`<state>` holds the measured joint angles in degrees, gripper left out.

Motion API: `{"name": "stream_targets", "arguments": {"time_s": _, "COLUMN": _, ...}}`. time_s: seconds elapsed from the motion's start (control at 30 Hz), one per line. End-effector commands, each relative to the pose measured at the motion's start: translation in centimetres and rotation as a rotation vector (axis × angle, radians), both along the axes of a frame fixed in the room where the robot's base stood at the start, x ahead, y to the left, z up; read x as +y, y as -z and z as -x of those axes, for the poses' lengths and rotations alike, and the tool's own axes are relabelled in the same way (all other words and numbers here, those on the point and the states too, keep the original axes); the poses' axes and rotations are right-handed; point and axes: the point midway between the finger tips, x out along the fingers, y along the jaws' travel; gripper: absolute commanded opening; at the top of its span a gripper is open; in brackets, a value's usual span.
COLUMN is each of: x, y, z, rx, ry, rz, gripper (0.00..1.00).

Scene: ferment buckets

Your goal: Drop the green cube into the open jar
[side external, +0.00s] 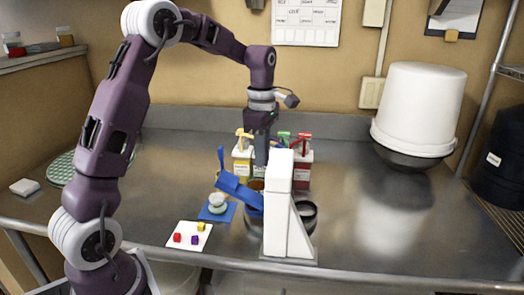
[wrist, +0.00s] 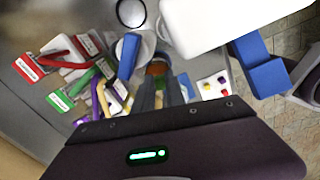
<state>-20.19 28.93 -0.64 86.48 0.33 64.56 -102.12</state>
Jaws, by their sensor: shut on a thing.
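My gripper (side external: 261,160) points straight down among the containers, behind the white upright stand (side external: 279,205). In the wrist view its fingers (wrist: 160,95) are closed around a small yellow-green thing (wrist: 159,88), seemingly the green cube; the fingers hide most of it. A round opening with an orange-brown inside (wrist: 158,69) shows just beyond the fingertips and looks like the open jar. In the side view its brown rim (side external: 257,184) is just below the gripper, largely hidden by the blue arm (side external: 240,191) and stand. I cannot tell whether the cube is inside the rim.
A white sheet (side external: 188,246) holds red, yellow and purple cubes. A blue mat (side external: 230,213) bears a small white object. Pump bottles (side external: 303,168) stand behind the gripper. A dark-rimmed container (side external: 307,211) is right of the stand. The right counter is clear before the white bucket (side external: 418,105).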

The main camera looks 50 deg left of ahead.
Motion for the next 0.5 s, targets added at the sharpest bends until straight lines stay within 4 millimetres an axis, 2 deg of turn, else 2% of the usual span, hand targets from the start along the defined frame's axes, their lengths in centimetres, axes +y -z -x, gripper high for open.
{"name": "stream_targets", "arguments": {"time_s": 0.03, "x": 0.00, "y": -0.01, "z": 0.00, "rx": 0.000, "ry": 0.000, "rz": 0.000, "gripper": 0.17}}
{"name": "stream_targets", "arguments": {"time_s": 0.13, "x": 0.00, "y": -0.02, "z": 0.00, "rx": 0.000, "ry": 0.000, "rz": 0.000, "gripper": 0.37}}
{"name": "stream_targets", "arguments": {"time_s": 0.17, "x": 0.00, "y": -0.02, "z": 0.00, "rx": 0.000, "ry": 0.000, "rz": 0.000, "gripper": 0.41}}
{"name": "stream_targets", "arguments": {"time_s": 0.43, "x": 0.00, "y": -0.09, "z": 0.00, "rx": 0.000, "ry": 0.000, "rz": 0.000, "gripper": 0.41}}
{"name": "stream_targets", "arguments": {"time_s": 0.5, "x": 0.00, "y": -0.69, "z": -0.02, "rx": -0.001, "ry": 0.000, "rz": -0.001, "gripper": 0.41}}
